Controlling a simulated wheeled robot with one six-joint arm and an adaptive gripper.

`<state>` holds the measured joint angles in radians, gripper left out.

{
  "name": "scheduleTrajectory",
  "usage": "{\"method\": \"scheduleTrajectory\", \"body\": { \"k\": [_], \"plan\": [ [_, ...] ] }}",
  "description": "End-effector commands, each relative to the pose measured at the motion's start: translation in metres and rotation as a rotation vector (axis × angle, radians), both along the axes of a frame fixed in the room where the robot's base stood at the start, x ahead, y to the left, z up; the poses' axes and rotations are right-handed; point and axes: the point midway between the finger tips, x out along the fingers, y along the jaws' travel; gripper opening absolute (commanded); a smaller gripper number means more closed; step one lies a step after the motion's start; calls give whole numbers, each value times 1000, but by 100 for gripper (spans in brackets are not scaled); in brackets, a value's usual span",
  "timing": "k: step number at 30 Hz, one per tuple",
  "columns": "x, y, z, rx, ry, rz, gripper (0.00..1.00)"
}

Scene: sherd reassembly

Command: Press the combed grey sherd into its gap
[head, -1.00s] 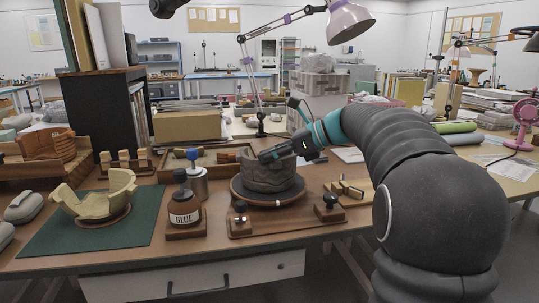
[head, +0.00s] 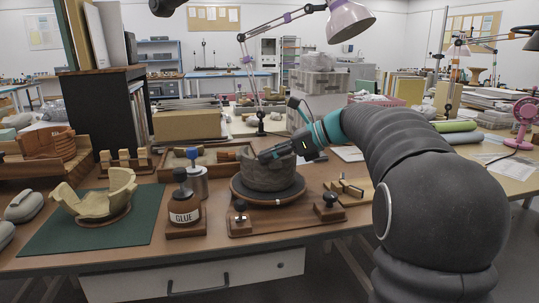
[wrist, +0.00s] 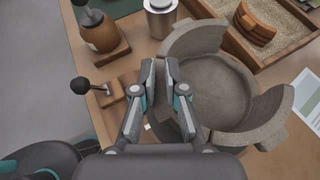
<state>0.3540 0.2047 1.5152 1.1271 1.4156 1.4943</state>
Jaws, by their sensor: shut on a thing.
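The grey vessel (head: 268,178) stands on a round dark turntable (head: 240,192) near the front of the bench. In the wrist view its wall (wrist: 195,38) is broken by open stretches around a flat floor. My gripper (head: 264,156) reaches in from the right over the vessel. In the wrist view my gripper (wrist: 161,66) is at the vessel's left side, with its fingers close together at the wall line. It is shut on the combed grey sherd, which the fingers largely hide. I cannot tell whether the sherd touches the neighbouring wall edges.
Black-knobbed wooden blocks (head: 239,220) (head: 329,208) stand in front of the turntable. A glue bottle (head: 184,208) and metal can (head: 197,183) stand to its left. A pale broken bowl (head: 95,206) sits on a green mat (head: 135,232). A sand tray (wrist: 280,50) with terracotta pieces lies behind.

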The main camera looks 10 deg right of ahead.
Motion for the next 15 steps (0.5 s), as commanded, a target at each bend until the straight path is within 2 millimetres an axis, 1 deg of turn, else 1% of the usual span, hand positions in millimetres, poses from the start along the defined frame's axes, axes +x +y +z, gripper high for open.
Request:
{"method": "scheduleTrajectory", "body": {
  "k": [4,5,6,8,9,15],
  "plan": [
    [0,0,-1,0,3,1,0],
    [0,0,-1,0,3,1,14],
    [0,0,-1,0,3,1,24],
    [0,0,-1,0,3,1,39],
    [0,0,-1,0,3,1,41],
    [0,0,-1,0,2,0,41]
  ]
}}
